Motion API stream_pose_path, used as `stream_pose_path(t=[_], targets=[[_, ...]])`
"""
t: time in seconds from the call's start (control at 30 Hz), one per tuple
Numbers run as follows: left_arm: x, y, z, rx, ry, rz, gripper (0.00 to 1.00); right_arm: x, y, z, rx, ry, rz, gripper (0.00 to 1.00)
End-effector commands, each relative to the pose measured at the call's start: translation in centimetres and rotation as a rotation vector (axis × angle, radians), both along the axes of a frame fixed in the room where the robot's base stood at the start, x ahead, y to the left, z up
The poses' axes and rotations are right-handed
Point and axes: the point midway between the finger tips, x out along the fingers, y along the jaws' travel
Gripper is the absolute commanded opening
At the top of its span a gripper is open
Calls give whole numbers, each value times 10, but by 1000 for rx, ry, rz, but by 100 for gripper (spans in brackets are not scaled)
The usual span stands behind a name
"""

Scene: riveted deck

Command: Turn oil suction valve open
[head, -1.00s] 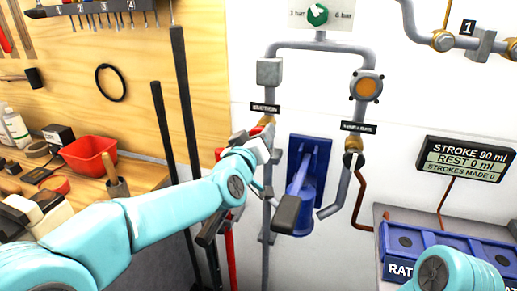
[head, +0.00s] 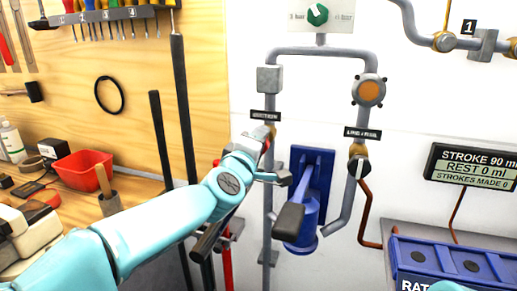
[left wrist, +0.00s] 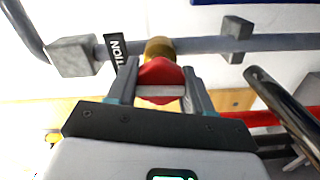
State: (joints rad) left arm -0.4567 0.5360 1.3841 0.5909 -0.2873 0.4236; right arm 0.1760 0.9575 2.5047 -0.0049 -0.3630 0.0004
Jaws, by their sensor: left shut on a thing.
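The oil suction valve has a brass body (left wrist: 160,48) and a red handle (left wrist: 160,72) on the left grey pipe. A black label (head: 265,115), partly legible as "suction", sits just above it in the head view. My left gripper (head: 264,143) is at this valve, and in the left wrist view my left gripper (left wrist: 160,90) has one finger on each side of the red handle, shut on it. In the head view the gripper hides most of the handle, so its angle is unclear there. My right gripper is out of view.
A blue pump (head: 308,200) with a dark lever grip (head: 288,221) stands close right of my left wrist. A second valve (head: 358,165) is on the right pipe. Dark upright bars (head: 183,100) stand left. A stroke display (head: 474,167) hangs at right.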

Motion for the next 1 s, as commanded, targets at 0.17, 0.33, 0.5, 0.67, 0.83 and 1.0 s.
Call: stream_pose_path(t=[0.17,0.33,0.5,0.67,0.83,1.0], targets=[[1,2,1,-54,13,5,20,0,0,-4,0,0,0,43],[1,2,2,-73,19,5,20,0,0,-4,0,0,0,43],[1,2,2,-76,20,5,20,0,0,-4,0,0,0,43],[1,3,2,-77,20,6,20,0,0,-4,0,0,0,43],[1,2,2,-76,20,5,76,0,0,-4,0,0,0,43],[0,1,1,-75,21,3,76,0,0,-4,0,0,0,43]])
